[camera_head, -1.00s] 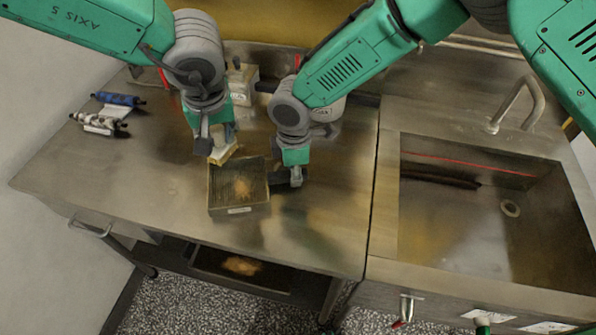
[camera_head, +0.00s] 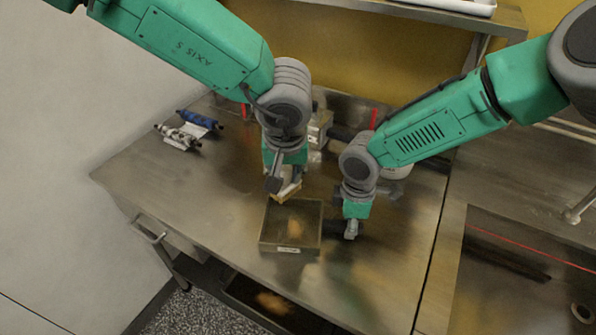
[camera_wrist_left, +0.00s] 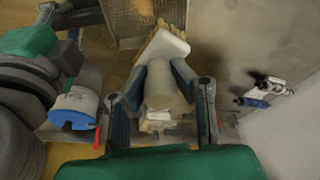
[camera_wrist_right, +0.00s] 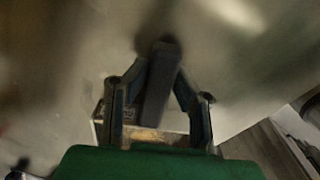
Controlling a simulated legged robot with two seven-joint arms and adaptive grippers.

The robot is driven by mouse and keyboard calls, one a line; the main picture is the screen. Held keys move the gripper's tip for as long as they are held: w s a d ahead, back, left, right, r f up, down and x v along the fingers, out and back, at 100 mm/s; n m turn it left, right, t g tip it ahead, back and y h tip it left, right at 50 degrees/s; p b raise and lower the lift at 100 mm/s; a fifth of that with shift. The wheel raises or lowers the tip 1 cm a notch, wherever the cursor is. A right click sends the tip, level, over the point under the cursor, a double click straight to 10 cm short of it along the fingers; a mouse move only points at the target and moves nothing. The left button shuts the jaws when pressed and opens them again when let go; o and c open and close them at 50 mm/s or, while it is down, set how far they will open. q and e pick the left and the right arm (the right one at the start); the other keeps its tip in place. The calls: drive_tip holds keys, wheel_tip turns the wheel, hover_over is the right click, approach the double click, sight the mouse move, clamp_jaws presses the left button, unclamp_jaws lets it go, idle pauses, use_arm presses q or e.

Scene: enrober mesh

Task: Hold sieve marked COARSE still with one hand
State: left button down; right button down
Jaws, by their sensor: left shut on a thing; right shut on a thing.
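The sieve (camera_head: 278,238) is a square, shallow box with a dark mesh and an orange-brown patch on it, flat on the steel table. Its front label is too small to read. My right gripper (camera_head: 350,230) is at its right side, shut on a dark bar, which looks like the sieve's handle (camera_wrist_right: 158,85). My left gripper (camera_head: 278,180) is shut on a brush with a pale handle (camera_wrist_left: 160,85), its bristles (camera_head: 286,194) over or close to the sieve's back edge. I cannot tell whether they touch the mesh.
A blue and white roller-like item (camera_head: 190,128) lies at the table's back left. A pale block (camera_head: 318,128) stands behind my left gripper. A sink (camera_head: 510,280) is at the right. A shelf below holds a tray with orange powder (camera_head: 270,302).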

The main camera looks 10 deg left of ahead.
use_arm(q)
drive_tip(key=shift+d, duration=0.1)
drive_tip(key=shift+f+n, duration=0.2)
drive_tip(key=shift+n, duration=0.2)
drive_tip(key=f+n, duration=0.1)
drive_tip(key=n, duration=0.2)
drive_tip(key=shift+f+y, duration=0.15)
drive_tip(key=shift+y, duration=0.25)
drive_tip(key=n, duration=0.1)
drive_tip(key=a+f+n, duration=0.1)
drive_tip(key=n+g, duration=0.1)
drive_tip(key=shift+a+f+n+y, duration=0.25)
drive_tip(key=shift+f+n+y, duration=0.1)
drive_tip(key=shift+n+y, duration=0.05)
drive_tip(key=shift+f, duration=3.95)
drive_tip(key=shift+f, duration=0.4)
drive_tip(key=shift+d, duration=0.1)
